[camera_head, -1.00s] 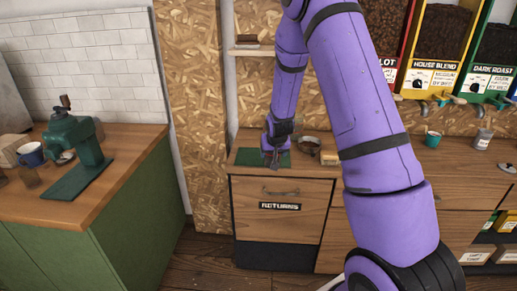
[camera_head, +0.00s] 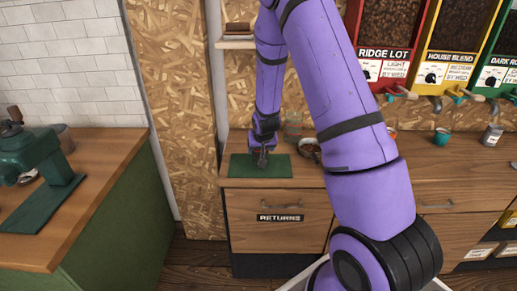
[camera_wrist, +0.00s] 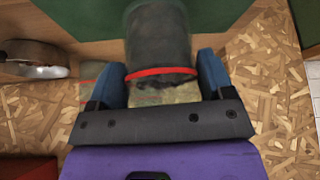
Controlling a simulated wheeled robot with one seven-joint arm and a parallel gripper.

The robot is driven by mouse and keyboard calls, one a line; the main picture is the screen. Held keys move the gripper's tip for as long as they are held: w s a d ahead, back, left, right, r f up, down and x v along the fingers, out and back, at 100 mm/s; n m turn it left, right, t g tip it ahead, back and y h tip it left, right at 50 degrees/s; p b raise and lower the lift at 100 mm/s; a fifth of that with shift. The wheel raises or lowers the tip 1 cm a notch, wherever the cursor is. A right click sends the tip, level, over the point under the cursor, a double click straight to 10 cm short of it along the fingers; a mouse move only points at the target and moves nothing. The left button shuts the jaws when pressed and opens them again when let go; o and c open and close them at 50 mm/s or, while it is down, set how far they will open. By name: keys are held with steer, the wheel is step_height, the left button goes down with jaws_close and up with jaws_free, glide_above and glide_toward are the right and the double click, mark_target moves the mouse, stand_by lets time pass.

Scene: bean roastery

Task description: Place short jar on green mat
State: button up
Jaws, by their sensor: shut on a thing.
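The short jar (camera_wrist: 165,40) shows in the wrist view as a dark, glassy cylinder with a red band and pale contents at the gripper end. My gripper (camera_wrist: 162,88) is shut on it, with a blue finger on each side. The green mat (camera_head: 243,168) lies on the counter above the drawer marked RETURNS. In the head view my gripper (camera_head: 261,160) is low over the mat's middle, and the jar is hard to make out there. The mat also shows behind the jar in the wrist view (camera_wrist: 98,18). I cannot tell whether the jar touches it.
A round bowl-like container (camera_head: 309,149) stands just right of the mat, with a clear glass-like thing (camera_head: 292,129) behind it. A teal cup (camera_head: 442,136) and a lidded jar (camera_head: 492,134) are farther right. A green grinder (camera_head: 40,165) stands on the left counter.

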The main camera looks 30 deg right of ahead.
steer(key=shift+f, duration=0.95)
steer(key=shift+f, duration=0.15)
steer(key=o, duration=1.1)
